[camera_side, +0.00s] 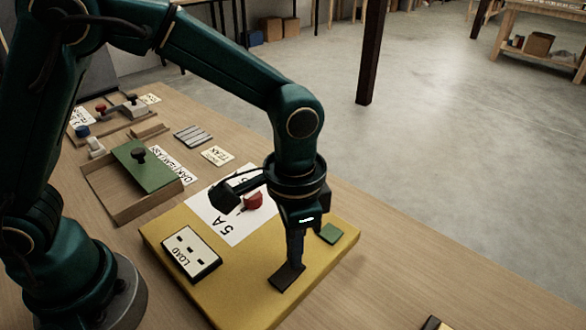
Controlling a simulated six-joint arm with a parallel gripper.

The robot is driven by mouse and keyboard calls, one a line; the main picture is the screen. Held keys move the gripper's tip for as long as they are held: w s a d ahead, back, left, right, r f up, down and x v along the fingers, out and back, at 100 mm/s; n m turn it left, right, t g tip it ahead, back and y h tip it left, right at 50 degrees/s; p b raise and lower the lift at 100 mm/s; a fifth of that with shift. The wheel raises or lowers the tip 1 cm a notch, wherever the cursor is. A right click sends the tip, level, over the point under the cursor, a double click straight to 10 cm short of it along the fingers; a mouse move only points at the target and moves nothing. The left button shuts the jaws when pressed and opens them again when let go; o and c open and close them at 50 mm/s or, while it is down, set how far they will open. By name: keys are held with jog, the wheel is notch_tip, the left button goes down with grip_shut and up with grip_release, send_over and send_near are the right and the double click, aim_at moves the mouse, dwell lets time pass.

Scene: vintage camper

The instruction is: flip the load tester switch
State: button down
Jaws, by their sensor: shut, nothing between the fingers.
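The yellow board (175,246) lies on the wooden bench. It bears a white block marked LOAD (191,252) with dark slots, and a white card marked 5 A (222,224) with a red piece (253,201) on it. A small green square (331,233) sits near its right corner. My gripper (294,260) points down over the front right part of the board, shut and empty. A small dark plate (286,278) is right at its tips; I cannot tell whether they touch or whether this is the switch. My wrist hides part of the card.
A wooden tray (105,198) with a green, black-knobbed panel (147,164) lies to the left. Labels, a slotted plate (193,136) and small parts lie farther back. A dark object (435,323) is at the bottom edge.

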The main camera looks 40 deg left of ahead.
jog(key=shift+f, duration=0.45)
jog(key=shift+r, duration=3.55)
jog(key=s+a+r+n+t, duration=0.2)
jog(key=a+r+n+t, duration=0.1)
jog(key=a+r, duration=0.55)
jog(key=s+a+f+n+t, duration=0.2)
jog(key=s+a+f+n, duration=0.1)
jog(key=s+a, duration=0.2)
jog(key=shift+s+f+t, duration=0.3)
jog(key=shift+s+f, duration=0.05)
jog(key=shift+s, duration=0.5)
